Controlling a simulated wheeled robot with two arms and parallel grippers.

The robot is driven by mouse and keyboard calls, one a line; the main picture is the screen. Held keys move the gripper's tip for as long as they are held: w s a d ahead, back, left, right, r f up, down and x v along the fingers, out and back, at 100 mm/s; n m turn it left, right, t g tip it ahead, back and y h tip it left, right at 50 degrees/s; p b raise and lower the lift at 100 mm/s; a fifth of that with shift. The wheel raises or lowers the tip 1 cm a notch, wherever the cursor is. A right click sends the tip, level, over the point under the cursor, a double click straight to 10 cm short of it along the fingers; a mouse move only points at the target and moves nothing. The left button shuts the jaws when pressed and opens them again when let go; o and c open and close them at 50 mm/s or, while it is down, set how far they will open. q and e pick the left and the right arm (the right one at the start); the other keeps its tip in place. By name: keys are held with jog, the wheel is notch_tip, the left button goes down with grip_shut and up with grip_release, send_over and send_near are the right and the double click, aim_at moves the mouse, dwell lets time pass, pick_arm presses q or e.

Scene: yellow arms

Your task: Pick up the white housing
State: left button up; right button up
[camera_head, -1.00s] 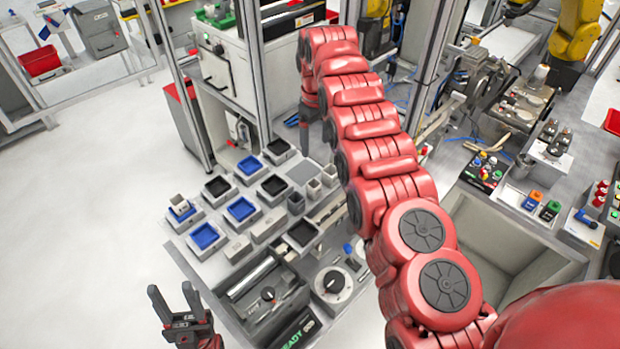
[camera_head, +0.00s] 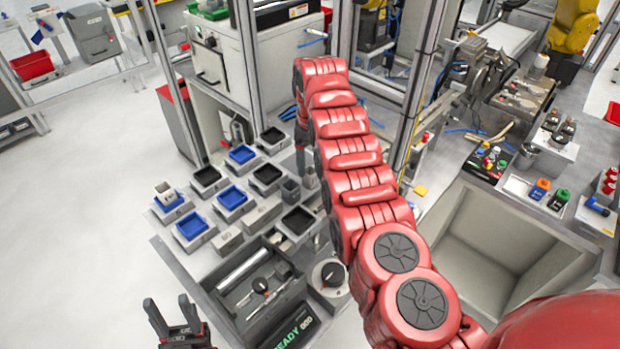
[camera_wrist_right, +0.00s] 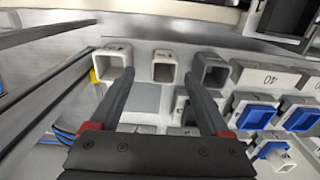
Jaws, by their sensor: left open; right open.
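In the right wrist view, a square, hollow white housing (camera_wrist_right: 163,66) stands on the pale work surface. My right gripper (camera_wrist_right: 158,78) is open and empty, and the housing shows between its fingertips; whether they touch it is unclear. A similar white housing (camera_wrist_right: 112,61) is to its left and a grey one (camera_wrist_right: 210,71) to its right. In the head view, my right arm partly hides this area. Another white housing (camera_head: 165,193) stands in a blue-lined tray at the left. My left gripper (camera_head: 172,312) is open and empty at the lower left, away from the bench.
Several trays with blue (camera_head: 231,198) or black (camera_head: 299,221) inserts sit left of my right arm. A grey box with tools (camera_head: 262,292) lies nearer. A large empty bin (camera_head: 480,240) is at the right. Metal frame posts rise behind.

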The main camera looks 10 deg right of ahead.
aim_at(310, 174)
jog(key=shift+s+a+f+p, duration=0.1)
jog(key=shift+a+f+p, duration=0.05)
jog(key=shift+f+p, duration=0.4)
notch_tip(310, 174, down, 3)
jog(key=shift+s+a+f+p, duration=0.1)
jog(key=shift+f+p, duration=0.1)
jog(key=shift+p, duration=0.75)
jog(key=shift+f, duration=0.25)
grip_shut()
